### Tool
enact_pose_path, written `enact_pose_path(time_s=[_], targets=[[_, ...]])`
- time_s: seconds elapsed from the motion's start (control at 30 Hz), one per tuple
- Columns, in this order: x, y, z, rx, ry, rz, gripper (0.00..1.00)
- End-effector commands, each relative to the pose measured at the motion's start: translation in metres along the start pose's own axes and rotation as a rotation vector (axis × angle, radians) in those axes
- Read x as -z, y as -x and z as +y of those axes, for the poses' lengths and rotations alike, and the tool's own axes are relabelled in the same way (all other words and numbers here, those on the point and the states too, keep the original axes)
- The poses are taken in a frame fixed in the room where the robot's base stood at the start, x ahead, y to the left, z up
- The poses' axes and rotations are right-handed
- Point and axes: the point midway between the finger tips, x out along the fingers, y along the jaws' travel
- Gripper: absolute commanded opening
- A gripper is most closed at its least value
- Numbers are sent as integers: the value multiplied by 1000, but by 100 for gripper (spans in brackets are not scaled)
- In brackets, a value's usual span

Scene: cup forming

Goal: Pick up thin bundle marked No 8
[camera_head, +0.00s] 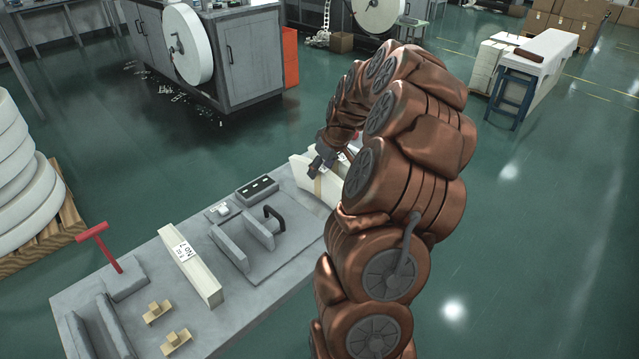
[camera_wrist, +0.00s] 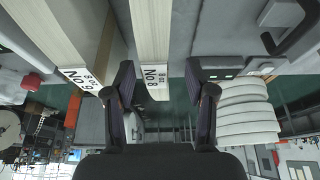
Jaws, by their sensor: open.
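The thin bundle marked No 8 (camera_wrist: 153,35) is a pale, narrow stack with a white end label, at the top middle of the wrist view. My gripper (camera_wrist: 161,72) is open and empty, with one finger on each side of the label in the picture. I cannot tell whether the fingers touch the bundle. In the head view my gripper (camera_head: 322,167) is over pale bundles (camera_head: 303,176) at the far end of the grey table, and my arm hides part of them.
A thicker bundle marked No 9 (camera_wrist: 65,35) stands close to the left in the wrist view. On the grey table (camera_head: 245,310), a No 7 bundle (camera_head: 205,278), a grey fixture with a black handle (camera_head: 273,217) and a red-handled tool (camera_head: 105,250) stand nearer.

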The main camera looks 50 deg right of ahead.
Motion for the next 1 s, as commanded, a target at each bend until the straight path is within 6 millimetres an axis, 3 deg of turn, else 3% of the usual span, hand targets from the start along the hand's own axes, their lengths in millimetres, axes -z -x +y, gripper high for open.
enact_pose_path(time_s=[0.1, 0.6, 1.0], targets=[[0, 0, 0, 0, 0, 0, 53], [0, 0, 0, 0, 0, 0, 1], [0, 0, 0, -1, 0, 1, 0]])
